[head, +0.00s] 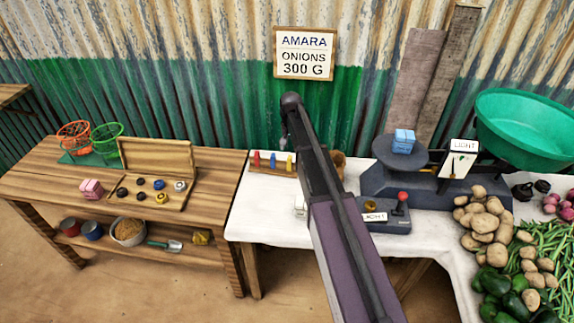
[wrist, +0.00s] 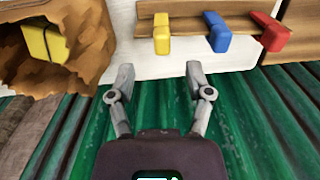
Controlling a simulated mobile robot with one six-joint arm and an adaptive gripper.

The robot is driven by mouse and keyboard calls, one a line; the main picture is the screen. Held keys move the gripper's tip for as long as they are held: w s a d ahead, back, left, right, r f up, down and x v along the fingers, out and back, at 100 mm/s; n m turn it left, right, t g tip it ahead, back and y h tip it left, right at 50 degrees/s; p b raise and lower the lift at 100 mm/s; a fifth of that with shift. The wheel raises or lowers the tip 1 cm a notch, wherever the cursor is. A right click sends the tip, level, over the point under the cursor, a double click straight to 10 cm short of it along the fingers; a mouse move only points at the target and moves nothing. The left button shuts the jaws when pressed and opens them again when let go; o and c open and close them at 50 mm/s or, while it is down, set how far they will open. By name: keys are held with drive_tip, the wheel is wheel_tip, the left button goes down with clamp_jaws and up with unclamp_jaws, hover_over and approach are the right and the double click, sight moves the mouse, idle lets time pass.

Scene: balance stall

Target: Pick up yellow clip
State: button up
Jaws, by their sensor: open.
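The yellow clip (wrist: 161,34) hangs at the left of a wooden rack (wrist: 185,8) in the wrist view, beside a blue clip (wrist: 219,32) and a red clip (wrist: 273,33). In the head view the yellow clip (head: 289,163) is at the rack's right end, close to my arm. My gripper (wrist: 160,72) is open and empty, its fingertips just short of the yellow clip in the picture and roughly in line with it. My gripper cannot be made out in the head view.
A brown paper bag (wrist: 85,62) holding a yellow item (wrist: 43,42) stands left in the wrist view. The green corrugated wall (head: 225,110) is close behind the rack. A scale (head: 425,185) stands right of my arm on the white-covered table (head: 258,222).

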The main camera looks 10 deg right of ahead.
sight(289, 156)
drive_tip(key=shift+f, duration=0.1)
idle(0.3)
drive_tip(key=shift+a+f+b, duration=0.2)
drive_tip(key=shift+f+b, duration=2.35)
drive_tip(key=shift+b, duration=0.05)
drive_tip(key=shift+c, duration=0.2)
drive_tip(key=c, duration=0.8)
